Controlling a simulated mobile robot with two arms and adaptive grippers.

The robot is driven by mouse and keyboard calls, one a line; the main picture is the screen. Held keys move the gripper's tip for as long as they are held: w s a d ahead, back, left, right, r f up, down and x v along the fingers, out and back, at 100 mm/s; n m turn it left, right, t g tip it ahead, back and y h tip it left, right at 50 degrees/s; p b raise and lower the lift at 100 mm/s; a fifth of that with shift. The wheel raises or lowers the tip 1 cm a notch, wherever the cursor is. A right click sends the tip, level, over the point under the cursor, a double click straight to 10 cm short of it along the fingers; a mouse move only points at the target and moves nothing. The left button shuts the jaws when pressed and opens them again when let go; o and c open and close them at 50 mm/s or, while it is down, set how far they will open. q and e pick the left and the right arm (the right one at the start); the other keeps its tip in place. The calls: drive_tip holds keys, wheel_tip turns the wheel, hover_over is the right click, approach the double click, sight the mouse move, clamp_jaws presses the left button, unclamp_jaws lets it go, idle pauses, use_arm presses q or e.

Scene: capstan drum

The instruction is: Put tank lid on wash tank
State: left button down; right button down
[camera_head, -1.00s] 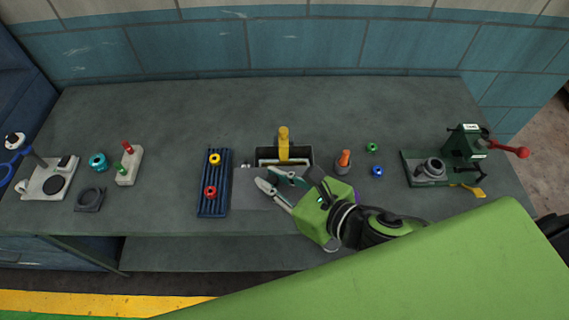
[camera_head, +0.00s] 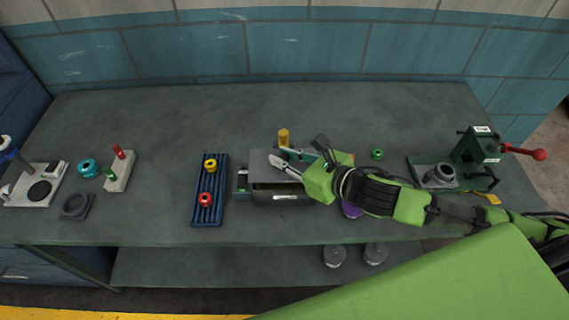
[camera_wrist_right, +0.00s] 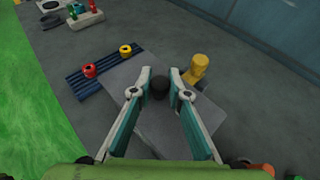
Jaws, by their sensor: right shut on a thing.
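The tank lid is a flat grey plate (camera_head: 262,163) with a black knob (camera_wrist_right: 159,89), which shows in the right wrist view. The wash tank (camera_head: 283,196) is a dark box with a pale label on its front, in the middle of the bench. The lid lies over the tank's opening and hides its inside. I cannot tell if it rests on the rim or hovers just above. My right gripper (camera_head: 280,158) is shut on the lid's knob; its fingers (camera_wrist_right: 160,82) flank the knob. My left gripper is not in view.
A yellow post (camera_head: 284,137) stands behind the tank. A blue ribbed rack (camera_head: 209,190) with red and yellow rings is to its left. A green press (camera_head: 470,155) with a red-knobbed lever stands at the right. The bench's back strip is clear.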

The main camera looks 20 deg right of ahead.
drive_tip(key=shift+w+f, duration=0.15)
drive_tip(key=shift+f, duration=0.05)
wheel_tip(320, 180, down, 3)
drive_tip(key=shift+w+d+p, duration=0.1)
drive_tip(key=shift+p, duration=0.45)
drive_tip(key=shift+f, duration=0.2)
drive_tip(key=shift+f, duration=0.2)
drive_tip(key=c, duration=1.9)
unclamp_jaws()
drive_tip(key=shift+r, duration=0.15)
